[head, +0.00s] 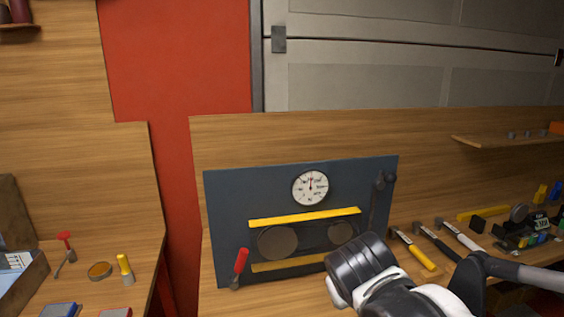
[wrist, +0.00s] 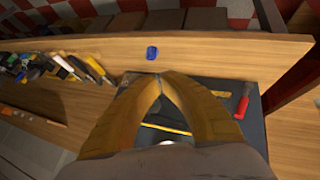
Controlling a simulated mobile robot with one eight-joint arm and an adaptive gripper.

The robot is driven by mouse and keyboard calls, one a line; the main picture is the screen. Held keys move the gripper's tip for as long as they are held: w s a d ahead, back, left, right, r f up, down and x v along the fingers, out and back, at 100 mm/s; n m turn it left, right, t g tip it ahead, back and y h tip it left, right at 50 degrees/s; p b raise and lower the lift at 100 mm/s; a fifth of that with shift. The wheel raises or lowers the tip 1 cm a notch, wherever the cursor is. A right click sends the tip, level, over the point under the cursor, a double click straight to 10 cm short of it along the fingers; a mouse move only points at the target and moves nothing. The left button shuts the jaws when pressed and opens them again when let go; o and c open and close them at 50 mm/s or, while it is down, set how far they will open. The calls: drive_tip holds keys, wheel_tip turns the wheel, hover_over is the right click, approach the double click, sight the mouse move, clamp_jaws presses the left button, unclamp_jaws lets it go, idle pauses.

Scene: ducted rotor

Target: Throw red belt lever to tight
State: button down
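The red belt lever (head: 240,263) stands at the lower left of a dark upright panel (head: 225,205), its handle up and leaning slightly right. It also shows right of my gripper in the wrist view (wrist: 241,106). The panel bears a round white gauge (head: 310,187), two yellow bars and two discs. My gripper (wrist: 160,76) has its yellow fingers drawn together at the tips, with nothing seen between them. It is apart from the lever. In the head view my arm covers the panel's lower right corner, and the fingers cannot be made out.
A dark jointed piece (head: 381,188) sits at the panel's upper right. Yellow and grey hand tools (head: 415,250) lie right of the panel. A yellow-handled tool (head: 124,266) and a tin (head: 99,270) stand on the left bench. A blue object (wrist: 152,53) lies beyond my fingertips.

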drive_tip(key=s+d+f+m+y, duration=0.2)
drive_tip(key=s+d+m, duration=0.1)
drive_tip(key=s, duration=0.8)
drive_tip(key=shift+d, duration=0.9)
drive_tip(key=shift+f, duration=0.1)
idle(0.7)
